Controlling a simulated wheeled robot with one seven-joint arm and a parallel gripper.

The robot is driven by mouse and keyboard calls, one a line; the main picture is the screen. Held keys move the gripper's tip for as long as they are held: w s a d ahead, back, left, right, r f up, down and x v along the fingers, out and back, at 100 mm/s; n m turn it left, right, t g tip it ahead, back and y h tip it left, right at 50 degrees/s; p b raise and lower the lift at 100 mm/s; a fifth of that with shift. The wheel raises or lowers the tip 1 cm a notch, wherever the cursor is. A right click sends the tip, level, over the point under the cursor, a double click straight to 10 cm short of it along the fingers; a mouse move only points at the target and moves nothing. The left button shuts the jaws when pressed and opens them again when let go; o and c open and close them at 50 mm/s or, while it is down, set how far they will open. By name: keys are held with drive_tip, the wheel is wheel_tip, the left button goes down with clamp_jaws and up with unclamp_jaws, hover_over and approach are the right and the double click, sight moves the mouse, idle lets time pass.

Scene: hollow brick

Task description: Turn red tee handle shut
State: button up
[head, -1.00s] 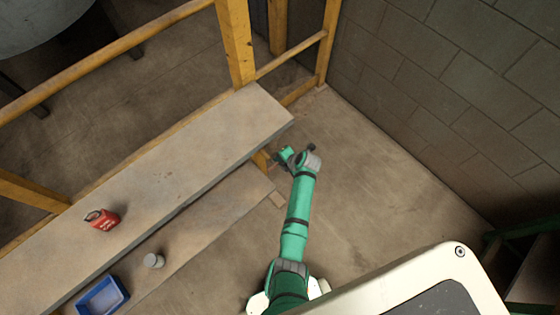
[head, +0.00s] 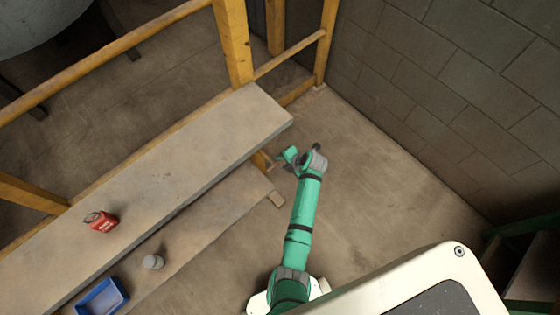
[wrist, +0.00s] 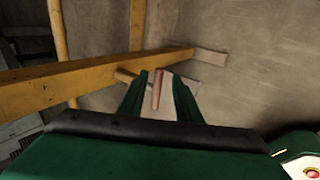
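The red tee handle (wrist: 157,90) shows in the wrist view as a narrow, upright red bar in front of a pale surface. My gripper (wrist: 162,84) has its two green fingers on either side of this bar, with visible space between them. Whether either finger touches the bar I cannot tell. In the head view my gripper (head: 280,160) is low beside the right end of the long bench, near a yellow post. The handle cannot be made out there.
The long bench (head: 190,150) carries a red container (head: 101,221). A lower ledge (head: 215,215) holds a grey cylinder (head: 153,262) and a blue tray (head: 103,297). A yellow beam (wrist: 70,85) crosses close by. A block wall (head: 450,80) stands right; the floor before it is clear.

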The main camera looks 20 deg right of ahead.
drive_tip(key=v, duration=0.6)
drive_tip(key=shift+r, duration=0.15)
idle(0.3)
